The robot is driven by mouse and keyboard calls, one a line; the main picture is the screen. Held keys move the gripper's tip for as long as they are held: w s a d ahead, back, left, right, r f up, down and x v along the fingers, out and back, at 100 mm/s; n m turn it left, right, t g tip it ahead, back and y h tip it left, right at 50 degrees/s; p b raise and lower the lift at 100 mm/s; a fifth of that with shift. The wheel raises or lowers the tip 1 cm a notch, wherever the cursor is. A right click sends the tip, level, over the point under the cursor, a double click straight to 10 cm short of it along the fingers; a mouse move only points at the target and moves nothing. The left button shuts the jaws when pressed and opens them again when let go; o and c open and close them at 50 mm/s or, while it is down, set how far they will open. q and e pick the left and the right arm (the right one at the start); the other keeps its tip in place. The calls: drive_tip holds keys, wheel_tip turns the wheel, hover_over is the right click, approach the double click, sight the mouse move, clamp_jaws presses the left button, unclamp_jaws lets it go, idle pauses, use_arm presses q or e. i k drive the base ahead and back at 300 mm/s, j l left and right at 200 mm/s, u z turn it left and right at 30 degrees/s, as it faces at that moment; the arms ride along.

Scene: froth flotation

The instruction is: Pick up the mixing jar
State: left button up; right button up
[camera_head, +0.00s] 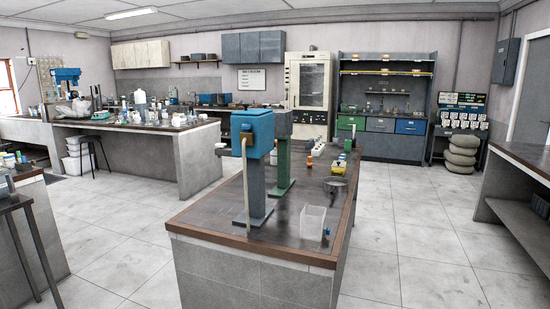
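A clear, open-topped square container (313,222) stands upright on the near part of the centre bench (270,250), right of the blue-headed machine (255,165). It may be the mixing jar, but I cannot tell for sure. A small clear item with a blue part (326,234) is beside it, close to the bench's right edge. A shallow grey round dish (335,184) lies farther back. Neither of my grippers is in view.
A green machine (284,155) stands behind the blue one. Small bottles and a yellow item (339,167) sit at the bench's back. A cluttered side bench (140,150) is at left, and a dark-topped counter (525,160) at right. Tiled floor (415,245) is clear between.

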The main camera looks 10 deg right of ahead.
sight(274, 153)
drive_tip(key=i+j+u, duration=0.15)
drive_tip(key=i+u, duration=0.25)
drive_tip(key=i, duration=0.3)
drive_tip(key=i+u, duration=0.4)
drive_tip(key=i, duration=0.3)
drive_tip(key=i+j+u, duration=0.1)
drive_tip(key=i+u, duration=0.25)
drive_tip(key=i, duration=0.5)
drive_tip(key=i+l+u, duration=0.1)
drive_tip(key=i+u, duration=0.2)
drive_tip(key=i, duration=0.5)
drive_tip(key=i+l+z, duration=0.25)
drive_tip(key=i+z, duration=0.6)
drive_tip(key=i, duration=0.15)
drive_tip(key=i+j+z, duration=0.1)
drive_tip(key=i+z, duration=0.3)
drive_tip(key=i+j+z, duration=0.4)
drive_tip(key=i, duration=0.2)
drive_tip(key=i+l+z, duration=0.1)
drive_tip(key=i+z, duration=0.75)
drive_tip(key=i+j+z, duration=0.2)
drive_tip(key=i+z, duration=0.2)
drive_tip(key=i+j+z, duration=0.8)
